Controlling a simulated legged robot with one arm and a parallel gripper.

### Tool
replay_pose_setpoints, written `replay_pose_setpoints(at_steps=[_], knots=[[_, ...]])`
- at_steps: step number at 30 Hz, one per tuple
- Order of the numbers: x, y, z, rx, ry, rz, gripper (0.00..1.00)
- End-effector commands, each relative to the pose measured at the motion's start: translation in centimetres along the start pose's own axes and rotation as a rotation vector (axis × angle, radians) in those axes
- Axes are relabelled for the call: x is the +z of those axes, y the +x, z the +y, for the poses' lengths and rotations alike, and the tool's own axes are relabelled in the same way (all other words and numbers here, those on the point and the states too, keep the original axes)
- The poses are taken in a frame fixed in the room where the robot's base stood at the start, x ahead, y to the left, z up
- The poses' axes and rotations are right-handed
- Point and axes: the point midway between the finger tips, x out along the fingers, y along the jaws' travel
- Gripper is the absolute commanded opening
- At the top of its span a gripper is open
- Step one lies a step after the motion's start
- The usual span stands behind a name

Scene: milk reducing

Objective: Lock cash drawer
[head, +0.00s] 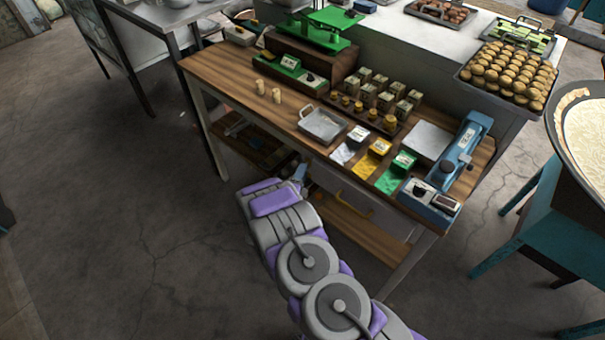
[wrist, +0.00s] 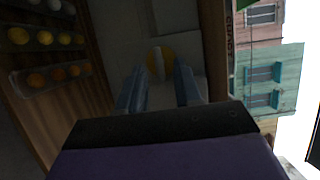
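The cash drawer (head: 335,188) is a pale front under the wooden table, with a yellow handle on it, partly hidden by my arm. In the wrist view, a round yellow lock plate (wrist: 170,66) with a pale upright turn-knob (wrist: 157,64) sits on a grey surface. My gripper (wrist: 159,78) is open, with one finger on each side of the knob's line. The knob shows between the fingertips; I cannot tell whether they touch it. In the head view my gripper (head: 301,173) is by the table's front edge, near the drawer's left end, and mostly hidden.
The wooden table (head: 232,84) holds a green scale (head: 325,30), a metal tray (head: 323,124), coloured packets and a blue device (head: 467,145). A lower shelf (head: 358,226) lies under the drawer. The floor at left is clear.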

Motion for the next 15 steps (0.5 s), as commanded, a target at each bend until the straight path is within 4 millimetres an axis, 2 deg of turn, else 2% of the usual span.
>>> replay_pose_setpoints(at_steps=[11,15], knots=[[-0.62,0.86,-0.12,0.003,0.006,-0.001,0.34],[-0.67,0.86,-0.14,0.003,0.007,-0.001,0.23]])
